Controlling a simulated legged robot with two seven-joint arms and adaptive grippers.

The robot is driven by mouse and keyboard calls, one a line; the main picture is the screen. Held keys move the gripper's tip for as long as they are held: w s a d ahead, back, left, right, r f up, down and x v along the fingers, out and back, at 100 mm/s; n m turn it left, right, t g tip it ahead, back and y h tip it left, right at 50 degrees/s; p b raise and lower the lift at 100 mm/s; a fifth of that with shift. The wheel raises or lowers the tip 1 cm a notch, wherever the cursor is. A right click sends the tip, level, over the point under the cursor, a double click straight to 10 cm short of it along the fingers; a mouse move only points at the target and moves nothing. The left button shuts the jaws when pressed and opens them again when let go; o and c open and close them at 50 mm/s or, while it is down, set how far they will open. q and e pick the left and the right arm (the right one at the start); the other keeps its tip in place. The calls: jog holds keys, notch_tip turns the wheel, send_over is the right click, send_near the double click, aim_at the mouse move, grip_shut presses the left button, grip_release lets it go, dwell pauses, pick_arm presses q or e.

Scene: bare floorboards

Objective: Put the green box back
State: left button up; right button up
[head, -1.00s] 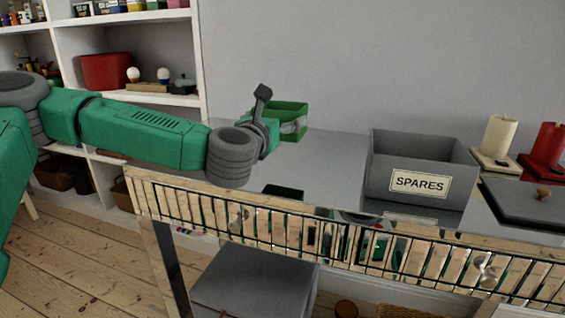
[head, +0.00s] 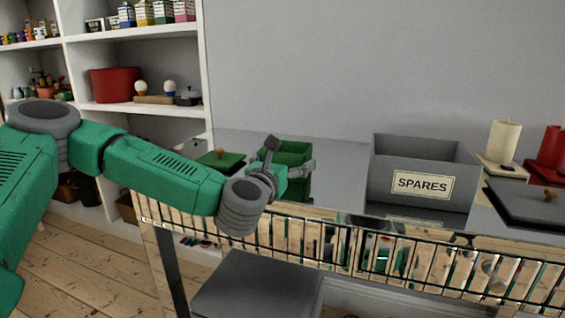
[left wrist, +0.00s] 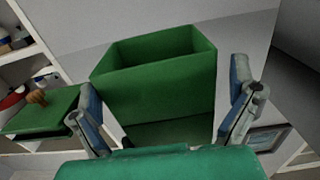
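The green box (head: 290,150) is an open-topped bin, upright on the shiny grey table top (head: 335,160); its reflection meets its base in the left wrist view. My left gripper (head: 292,174) is at its near side. In the left wrist view the box (left wrist: 160,85) is in front of the gripper (left wrist: 165,110). The fingers are spread, one by the box's left edge and the other with a gap to its right side. A green lid with a brown knob (head: 222,161) lies left of the box, partly behind my forearm. My right gripper is not in view.
A grey bin labelled SPARES (head: 420,182) stands right of the green box, with a grey lid (head: 525,205) beside it. Cream (head: 502,142) and red (head: 551,146) candle-like cylinders stand at the back right. A wire rail (head: 330,245) edges the front. White shelves (head: 140,110) are at left.

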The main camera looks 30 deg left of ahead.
pick_arm(q)
jog(key=shift+r, duration=0.1)
jog(key=shift+s, duration=0.5)
jog(key=p+v, duration=0.1)
jog(key=v, duration=0.6)
jog(key=shift+s+a+p, duration=0.1)
jog(key=shift+a+p, duration=0.1)
jog(key=shift+p, duration=0.15)
jog(key=s+d+f+m+g+h+p, duration=0.4)
jog(key=s+d+f+m, duration=0.2)
jog(key=d+f+m, duration=0.3)
jog(key=s+d+f+m+g+h+p, duration=0.35)
jog(key=s+d+f+m, duration=0.3)
jog(key=f+m, duration=0.45)
jog(key=s+a+f+m+g, duration=0.1)
jog(key=s+f+m+g, duration=0.4)
jog(key=s+f+m, duration=0.35)
jog(key=s+a+f+m+g+y, duration=0.3)
jog(key=s+a+m, duration=0.5)
jog(key=m, duration=0.3)
jog(key=shift+s+g, duration=0.6)
jog(key=shift+g, duration=0.05)
